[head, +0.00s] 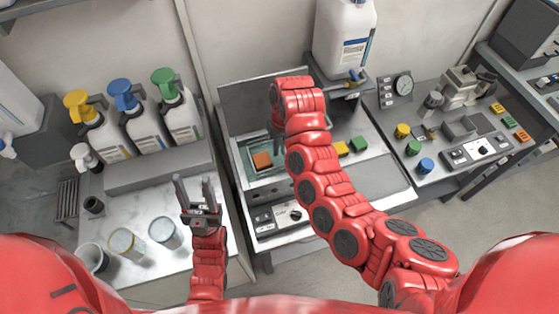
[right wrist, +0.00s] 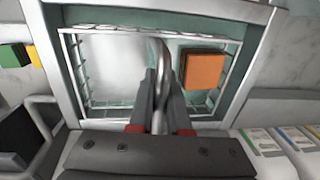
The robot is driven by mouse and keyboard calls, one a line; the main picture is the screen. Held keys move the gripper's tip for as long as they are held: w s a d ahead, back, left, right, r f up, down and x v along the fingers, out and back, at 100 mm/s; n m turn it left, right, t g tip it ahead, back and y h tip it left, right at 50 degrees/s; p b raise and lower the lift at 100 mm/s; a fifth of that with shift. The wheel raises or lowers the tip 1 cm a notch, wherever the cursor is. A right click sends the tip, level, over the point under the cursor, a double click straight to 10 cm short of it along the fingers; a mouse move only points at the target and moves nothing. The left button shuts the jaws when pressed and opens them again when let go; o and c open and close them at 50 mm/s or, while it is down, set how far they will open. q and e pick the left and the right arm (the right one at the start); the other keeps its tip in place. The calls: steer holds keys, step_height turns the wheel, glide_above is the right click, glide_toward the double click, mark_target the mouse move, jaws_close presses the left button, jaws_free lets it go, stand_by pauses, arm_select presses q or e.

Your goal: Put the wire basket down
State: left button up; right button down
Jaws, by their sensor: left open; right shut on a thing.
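The wire basket (right wrist: 77,70) is a pale wire frame; in the right wrist view it lies within the rim of a teal-lined basin (right wrist: 258,13). An orange block (right wrist: 203,69) shows inside the basket's outline, and in the head view (head: 262,160). My right gripper (right wrist: 161,78) is shut on the basket's curved metal handle (right wrist: 160,88). In the head view my right arm hides most of that grip. I cannot tell whether the basket touches the basin floor. My left gripper (head: 193,181) is open and empty above the left counter.
Pump bottles with yellow, blue and green tops (head: 125,110) stand on a shelf at left, with cups (head: 163,232) on the counter below. Yellow and green blocks (head: 358,144) lie right of my right arm. A large white jug (head: 343,35) stands behind. A control panel (head: 278,215) fronts the basin.

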mark_target(280, 157)
step_height(280, 157, down, 2)
steer(key=shift+f+p, duration=0.1)
steer(key=shift+p, duration=0.5)
steer(key=shift+f+p, duration=0.6)
steer(key=shift+f, duration=1.4)
steer(key=c, duration=0.9)
jaws_free()
steer(key=shift+w+r, duration=0.1)
steer(key=shift+r, duration=0.2)
steer(key=r+b, duration=0.1)
steer(key=r, duration=0.2)
steer(key=r+b, duration=0.1)
steer(key=r, duration=0.1)
steer(key=shift+w+d+r+b, duration=0.1)
steer(key=shift+d+r+b, duration=0.15)
steer(key=shift+r+b, duration=0.1)
steer(key=r, duration=0.3)
steer(key=r+p, duration=0.1)
steer(key=shift+d+r, duration=0.15)
steer(key=shift+d, duration=0.1)
steer(key=shift+r, duration=0.7)
